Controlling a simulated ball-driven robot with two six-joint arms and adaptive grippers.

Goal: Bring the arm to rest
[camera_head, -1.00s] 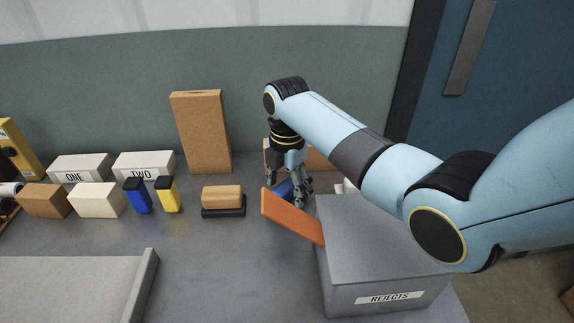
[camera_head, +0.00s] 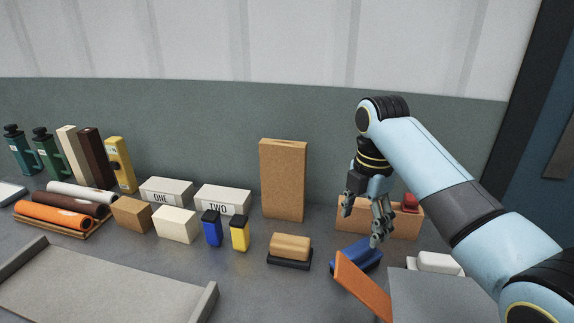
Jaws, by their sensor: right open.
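My right arm (camera_head: 422,165) comes in from the right, light blue with dark joints. Its gripper (camera_head: 362,214) points down with its fingers apart and nothing between them. It hangs in front of a low tan box (camera_head: 406,222) and above a blue object (camera_head: 357,254) on the bench. Whether the fingertips touch the blue object I cannot tell. My left gripper does not show.
A grey box (camera_head: 430,296) stands at the lower right, with an orange panel (camera_head: 362,287) slanting beside it. A tall brown block (camera_head: 283,180) stands at the back. A grey tray (camera_head: 105,290) is front left.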

